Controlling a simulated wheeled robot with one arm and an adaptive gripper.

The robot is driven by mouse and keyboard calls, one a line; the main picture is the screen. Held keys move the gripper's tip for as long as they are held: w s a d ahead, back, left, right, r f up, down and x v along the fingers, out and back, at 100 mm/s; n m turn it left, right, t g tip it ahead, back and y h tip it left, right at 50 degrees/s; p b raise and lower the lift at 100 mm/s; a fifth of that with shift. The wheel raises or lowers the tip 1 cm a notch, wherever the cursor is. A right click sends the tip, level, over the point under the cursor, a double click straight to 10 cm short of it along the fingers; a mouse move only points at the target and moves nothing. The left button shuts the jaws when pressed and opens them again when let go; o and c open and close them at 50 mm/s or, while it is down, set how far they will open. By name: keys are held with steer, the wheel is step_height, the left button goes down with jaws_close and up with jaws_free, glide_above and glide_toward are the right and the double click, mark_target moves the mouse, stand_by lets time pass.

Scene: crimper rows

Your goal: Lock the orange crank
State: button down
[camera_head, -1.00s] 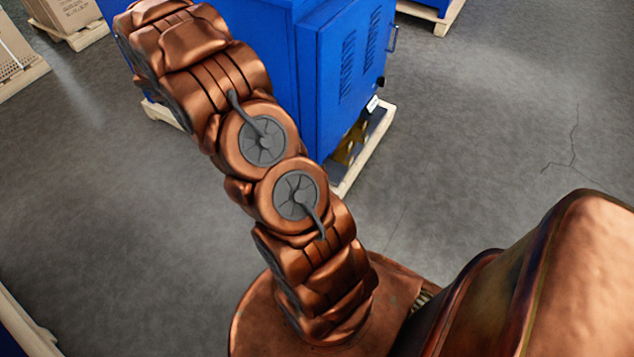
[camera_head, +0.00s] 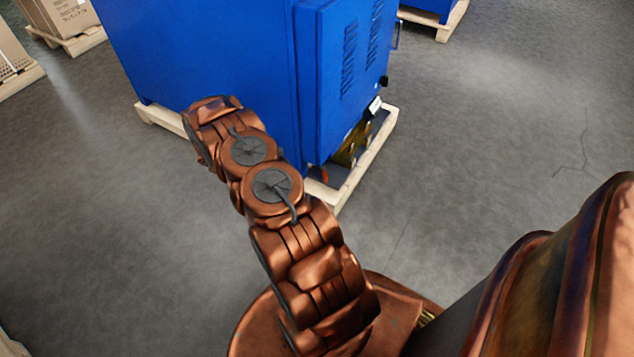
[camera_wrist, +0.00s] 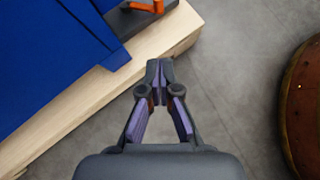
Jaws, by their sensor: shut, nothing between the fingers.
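The orange crank (camera_wrist: 146,7) shows at the top edge of the wrist view, cut off by the frame, beside the blue machine's lower corner and above a pale wooden pallet. A small orange bit (camera_head: 325,174) shows low at the machine's corner in the head view. My gripper (camera_wrist: 159,66) is shut and empty in the wrist view. Its tips point toward the pallet's edge, below the crank in the picture and apart from it. In the head view the gripper is hidden behind my arm. Whether the crank is locked cannot be told.
The blue machine (camera_head: 215,60) stands on a wooden pallet (camera_head: 352,187), with brass-coloured parts (camera_head: 352,146) low on its side. Cartons on a pallet (camera_head: 68,15) stand at the back left. Grey floor is clear to the right and left.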

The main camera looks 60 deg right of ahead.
steer(key=shift+f, duration=0.2)
steer(key=b, duration=0.3)
glide_toward(324, 173)
steer(key=s+a+f, duration=0.1)
steer(key=a+f, duration=0.1)
steer(key=s+a+f, duration=0.1)
steer(key=f, duration=0.1)
steer(key=shift+s, duration=0.35)
steer(key=shift+s+d+r, duration=0.1)
steer(key=shift+s+d, duration=0.2)
steer(key=shift+d, duration=0.2)
steer(key=shift+s+d+r, duration=0.1)
steer(key=shift+s+d, duration=0.15)
steer(key=shift+d, duration=0.3)
steer(key=shift+s+d+b, duration=0.35)
steer(key=shift+s+d, duration=0.05)
steer(key=shift+d, duration=0.25)
steer(key=shift+w+a, duration=0.1)
